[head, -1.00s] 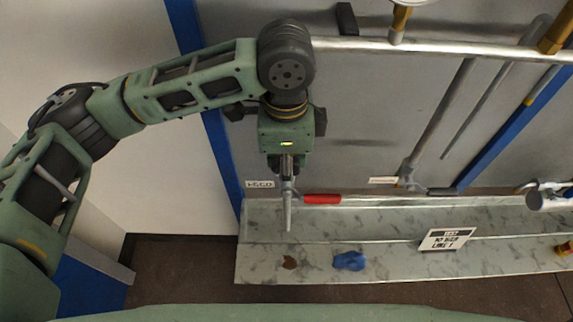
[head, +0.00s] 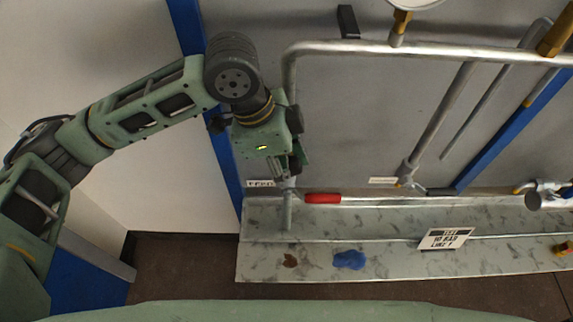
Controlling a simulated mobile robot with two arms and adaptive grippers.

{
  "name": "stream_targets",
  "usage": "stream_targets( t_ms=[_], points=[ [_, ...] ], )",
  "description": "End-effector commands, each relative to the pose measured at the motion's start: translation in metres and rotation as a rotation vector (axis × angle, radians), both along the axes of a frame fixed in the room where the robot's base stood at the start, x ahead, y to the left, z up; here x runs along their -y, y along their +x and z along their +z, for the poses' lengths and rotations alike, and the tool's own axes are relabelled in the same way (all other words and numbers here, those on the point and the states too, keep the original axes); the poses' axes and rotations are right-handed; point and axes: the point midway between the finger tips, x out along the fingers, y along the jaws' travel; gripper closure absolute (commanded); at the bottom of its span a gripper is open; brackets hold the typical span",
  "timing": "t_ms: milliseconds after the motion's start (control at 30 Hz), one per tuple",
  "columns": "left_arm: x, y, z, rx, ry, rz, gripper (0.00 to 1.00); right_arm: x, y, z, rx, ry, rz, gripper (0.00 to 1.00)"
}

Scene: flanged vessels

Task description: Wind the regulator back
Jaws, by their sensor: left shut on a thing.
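My left gripper (head: 287,175) reaches down from the upper left, tilted, with its fingertips at a grey pipe fitting (head: 288,188) on the vertical pipe end. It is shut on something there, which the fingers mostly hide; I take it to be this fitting. A red lever handle (head: 322,198) points right from beside the fitting. No part is clearly marked as the regulator, so I cannot tell which one it is. A round gauge (head: 412,3) is cut off at the top edge. My right gripper is not in view.
A silver pipe (head: 400,50) runs across the top and bends down behind my gripper. Another silver valve body (head: 545,195) is at the right edge.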

Motion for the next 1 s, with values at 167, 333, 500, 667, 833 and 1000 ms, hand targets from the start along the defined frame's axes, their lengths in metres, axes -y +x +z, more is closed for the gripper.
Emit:
stream_targets(
  t_ms=[167, 333, 500, 667, 833, 1000],
  points=[
    [-0.0024, 0.0039, -0.001, 0.006, -0.088, 0.012, 0.99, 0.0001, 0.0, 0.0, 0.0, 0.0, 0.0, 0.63],
    [-0.0023, 0.0041, -0.0013, 0.007, -0.164, 0.01, 0.99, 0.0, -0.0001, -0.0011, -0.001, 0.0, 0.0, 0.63],
    [-0.0024, 0.004, -0.0016, 0.007, -0.226, 0.009, 0.99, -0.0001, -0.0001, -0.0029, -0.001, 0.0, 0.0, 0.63],
    [-0.0026, 0.0044, -0.0014, 0.008, -0.27, 0.009, 0.99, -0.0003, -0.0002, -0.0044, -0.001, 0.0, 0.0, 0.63],
    [-0.0023, 0.0043, -0.0009, 0.009, -0.301, 0.008, 1.0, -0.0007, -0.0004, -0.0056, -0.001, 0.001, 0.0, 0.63],
    [-0.0022, 0.0039, -0.0006, 0.009, -0.319, 0.007, 1.0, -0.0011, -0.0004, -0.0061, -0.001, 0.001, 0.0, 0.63]
  ],
)
